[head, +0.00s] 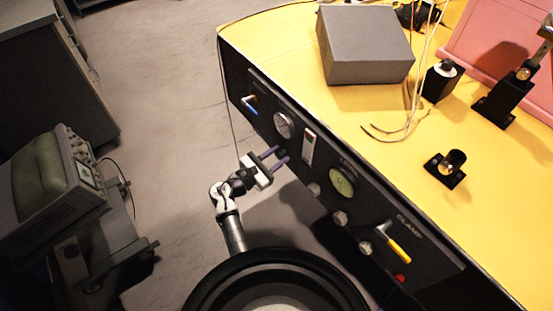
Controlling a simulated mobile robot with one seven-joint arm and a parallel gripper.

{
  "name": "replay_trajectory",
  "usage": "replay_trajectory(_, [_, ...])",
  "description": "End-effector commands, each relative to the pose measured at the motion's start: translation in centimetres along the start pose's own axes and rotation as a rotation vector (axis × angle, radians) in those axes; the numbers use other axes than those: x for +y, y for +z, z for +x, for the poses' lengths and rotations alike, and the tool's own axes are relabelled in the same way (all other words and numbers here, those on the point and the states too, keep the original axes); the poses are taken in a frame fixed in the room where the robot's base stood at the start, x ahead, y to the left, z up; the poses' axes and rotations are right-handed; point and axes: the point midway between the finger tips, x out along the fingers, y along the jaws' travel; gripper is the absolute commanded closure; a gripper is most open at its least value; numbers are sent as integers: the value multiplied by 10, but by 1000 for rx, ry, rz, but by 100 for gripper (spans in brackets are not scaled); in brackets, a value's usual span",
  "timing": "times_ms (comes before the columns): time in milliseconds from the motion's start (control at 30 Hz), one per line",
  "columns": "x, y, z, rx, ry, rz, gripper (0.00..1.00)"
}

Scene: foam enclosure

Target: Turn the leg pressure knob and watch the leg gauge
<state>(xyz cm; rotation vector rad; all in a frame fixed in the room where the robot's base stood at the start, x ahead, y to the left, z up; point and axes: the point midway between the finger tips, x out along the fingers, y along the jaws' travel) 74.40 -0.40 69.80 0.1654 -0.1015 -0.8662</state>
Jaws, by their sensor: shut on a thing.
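My gripper (281,155) reaches up from the lower left to the black front panel (440,256) of the yellow table. Its two purplish fingers are shut on a small dark knob below the white-faced gauge (284,125); the knob is mostly hidden between the fingertips. A second gauge with a green face (341,182) sits farther right on the panel. The gauge lettering is too small to read, so I cannot tell which is the leg gauge. The needle positions are also too small to read.
The panel also has a blue-handled lever (249,104), a pale vertical indicator (309,146), several grey knobs (340,218) and a yellow-handled clamp lever (397,247). A grey box (365,45) lies on the table (400,165). An oscilloscope-like instrument (50,182) stands left; open floor lies between.

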Motion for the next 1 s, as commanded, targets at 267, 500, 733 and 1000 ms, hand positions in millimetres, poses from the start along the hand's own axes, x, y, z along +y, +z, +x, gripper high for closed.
replay_trajectory(267, [0, -4, 0, -16, -1, 200, 89])
replay_trajectory(500, [0, -3, 0, -23, -2, 313, 89])
replay_trajectory(733, [1, -1, -1, -26, -2, 359, 89])
replay_trajectory(1000, [1, -1, -1, -26, -2, 364, 89])
